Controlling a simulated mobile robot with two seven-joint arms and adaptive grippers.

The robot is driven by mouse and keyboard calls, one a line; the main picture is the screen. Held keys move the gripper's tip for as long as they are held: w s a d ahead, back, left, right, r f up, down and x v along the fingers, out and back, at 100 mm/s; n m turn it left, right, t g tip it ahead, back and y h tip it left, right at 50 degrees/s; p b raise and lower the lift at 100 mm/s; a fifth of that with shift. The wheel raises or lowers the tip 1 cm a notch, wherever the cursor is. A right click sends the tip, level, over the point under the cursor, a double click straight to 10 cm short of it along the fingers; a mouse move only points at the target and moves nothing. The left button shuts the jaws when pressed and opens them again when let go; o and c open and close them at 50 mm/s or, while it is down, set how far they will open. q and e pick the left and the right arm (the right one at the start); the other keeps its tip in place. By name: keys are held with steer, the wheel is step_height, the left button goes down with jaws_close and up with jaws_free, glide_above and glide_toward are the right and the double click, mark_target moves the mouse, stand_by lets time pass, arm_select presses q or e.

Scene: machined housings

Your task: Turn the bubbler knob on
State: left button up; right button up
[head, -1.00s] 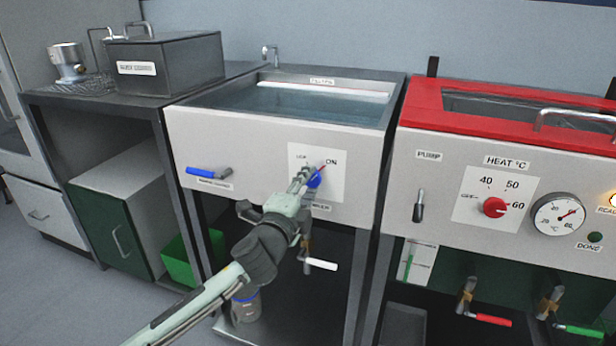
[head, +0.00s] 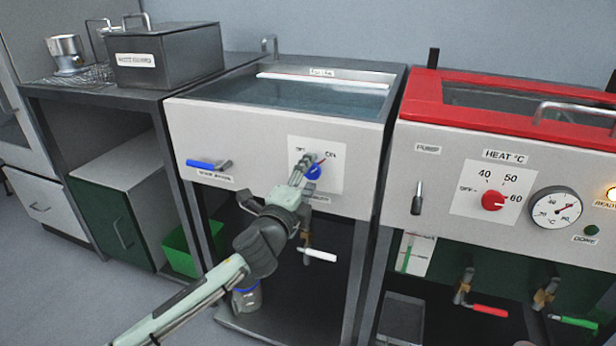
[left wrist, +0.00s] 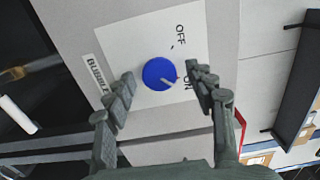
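The blue bubbler knob (head: 313,172) is on a white dial plate on the front of the grey water tank. The OFF label (left wrist: 181,35) is off to one side of that mark. My left gripper (left wrist: 163,86) is open, with one finger on each side of the knob and visible gaps between. In the head view my left gripper (head: 302,172) is in front of the dial and partly covers it. My right gripper is not in view.
A blue-handled lever (head: 206,165) is left of the dial. A white-handled valve (head: 318,254) hangs below the tank. The red-topped heated bath (head: 420,105) with its red knob (head: 492,200) stands to the right. A green bin (head: 178,252) is low at the left.

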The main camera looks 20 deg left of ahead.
arm_select(q)
steer(key=s, duration=1.2)
steer(key=shift+a, duration=0.2)
steer(key=s+a+f+n+g+y, duration=0.1)
steer(key=s+a+f+n+g, duration=0.25)
steer(key=f, duration=0.45)
steer(key=s+a+f+n+g+y, duration=0.2)
steer(key=f+n, duration=0.2)
steer(key=f, duration=0.3)
steer(key=s+a+f+n+g+y, duration=0.1)
steer(key=s+a+f+n+g, duration=0.2)
steer(key=f, duration=0.5)
steer(key=s+d+f+n+g+h, duration=0.2)
steer(key=s+f+n+g, duration=0.4)
steer(key=s+f, duration=0.7)
steer(key=shift+s+f, duration=0.25)
steer(key=shift+s, duration=0.4)
